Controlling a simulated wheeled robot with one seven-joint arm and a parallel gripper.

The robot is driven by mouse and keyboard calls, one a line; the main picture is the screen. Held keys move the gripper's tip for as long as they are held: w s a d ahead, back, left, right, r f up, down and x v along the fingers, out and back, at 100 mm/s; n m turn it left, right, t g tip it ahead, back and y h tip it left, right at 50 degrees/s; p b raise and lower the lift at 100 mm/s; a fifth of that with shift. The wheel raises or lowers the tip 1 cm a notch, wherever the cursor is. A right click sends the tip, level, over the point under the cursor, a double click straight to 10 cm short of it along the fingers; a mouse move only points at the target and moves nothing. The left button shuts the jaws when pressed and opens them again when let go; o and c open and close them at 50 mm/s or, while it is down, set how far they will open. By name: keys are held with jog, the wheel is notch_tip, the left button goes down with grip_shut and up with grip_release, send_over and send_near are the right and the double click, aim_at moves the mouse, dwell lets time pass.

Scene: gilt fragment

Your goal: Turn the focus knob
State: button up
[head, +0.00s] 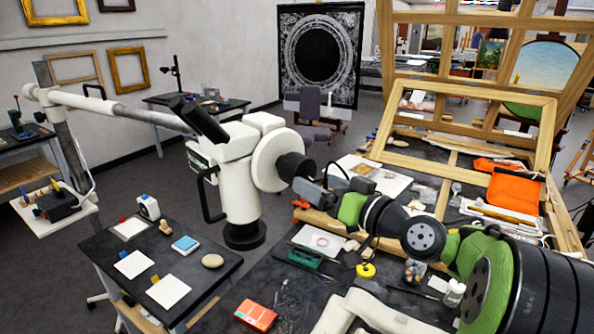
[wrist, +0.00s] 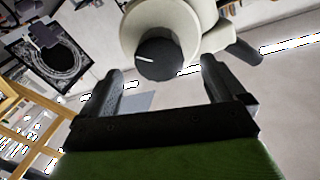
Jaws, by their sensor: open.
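The focus knob (head: 293,166) is a black round knob on the side of the white microscope head (head: 240,165). In the wrist view the knob (wrist: 160,59) shows its face, with a short white line pointing to the left, nearly level. My gripper (wrist: 161,72) is open, with one finger on each side below the knob in the picture. No finger visibly touches the knob. In the head view my gripper (head: 312,188) is close to the knob, and its fingertips partly overlap the knob's lower edge, so the exact gap is hard to tell.
The microscope hangs from a long white and grey arm (head: 130,110) at the left. A dark table (head: 270,275) below holds an orange box (head: 256,315) and a green tool (head: 305,257). A wooden easel frame (head: 470,92) stands at the right behind my arm.

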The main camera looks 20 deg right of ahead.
aim_at(305, 177)
jog(key=p+x, duration=0.1)
jog(key=x, duration=0.7)
jog(key=shift+p, duration=0.35)
jog(key=shift+s, duration=0.1)
jog(key=c, duration=1)
